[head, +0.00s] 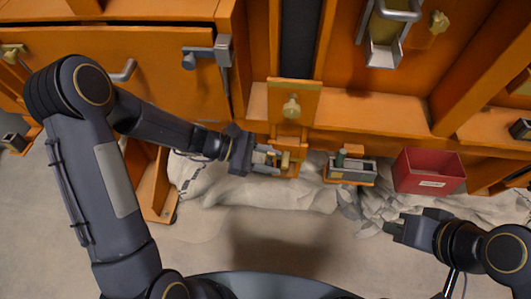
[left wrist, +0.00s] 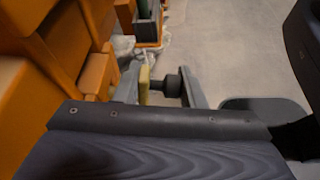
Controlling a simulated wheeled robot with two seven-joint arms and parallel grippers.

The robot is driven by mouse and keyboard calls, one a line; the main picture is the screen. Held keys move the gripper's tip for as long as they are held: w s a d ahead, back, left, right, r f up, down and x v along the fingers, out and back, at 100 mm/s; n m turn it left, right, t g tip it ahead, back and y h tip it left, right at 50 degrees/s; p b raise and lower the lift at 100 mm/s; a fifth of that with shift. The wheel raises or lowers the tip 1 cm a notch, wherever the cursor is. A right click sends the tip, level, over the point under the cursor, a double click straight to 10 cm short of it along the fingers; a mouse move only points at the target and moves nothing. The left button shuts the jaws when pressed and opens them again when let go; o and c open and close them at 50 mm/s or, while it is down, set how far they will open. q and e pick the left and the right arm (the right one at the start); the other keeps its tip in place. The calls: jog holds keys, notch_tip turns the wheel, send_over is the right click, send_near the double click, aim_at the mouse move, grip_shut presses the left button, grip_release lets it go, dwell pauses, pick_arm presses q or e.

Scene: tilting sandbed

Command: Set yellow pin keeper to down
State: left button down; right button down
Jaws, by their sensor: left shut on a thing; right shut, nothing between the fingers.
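A small yellow piece, which looks like the yellow pin keeper (head: 285,160), sits low on the orange frame at the middle in the head view. My left gripper (head: 271,158) reaches it from the left and is shut on it. In the left wrist view the yellow piece (left wrist: 144,84) and a dark round part lie between the fingers of my left gripper (left wrist: 165,85). The fingers hide part of it, and I cannot tell its exact position. My right gripper (head: 393,229) is shut and empty at the lower right, apart from everything.
A brass knob (head: 291,107) on an orange plate is just above the left gripper. A grey holder with a green piece (head: 350,169) and a red bin (head: 429,171) stand to the right. Grey latches are on the orange panels above. The floor in front is mostly clear.

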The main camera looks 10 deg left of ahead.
aim_at(268, 162)
pick_arm(q)
jog(key=shift+s+d+f+y+p, duration=0.2)
jog(key=shift+d+y+p, duration=0.15)
jog(key=shift+y, duration=0.2)
jog(key=shift+s+d+f+y+p, duration=0.1)
jog(key=shift+s+d+y+p, duration=0.1)
jog(key=shift+y+p, duration=0.3)
jog(key=shift+d+f+y, duration=0.1)
jog(key=shift+y, duration=0.15)
jog(key=c, duration=1.1)
grip_release()
jog(key=shift+w, duration=0.1)
jog(key=shift+r, duration=0.25)
jog(key=p+v, duration=0.1)
jog(key=v, duration=0.6)
jog(key=shift+a+r, duration=0.1)
jog(key=shift+a, duration=0.25)
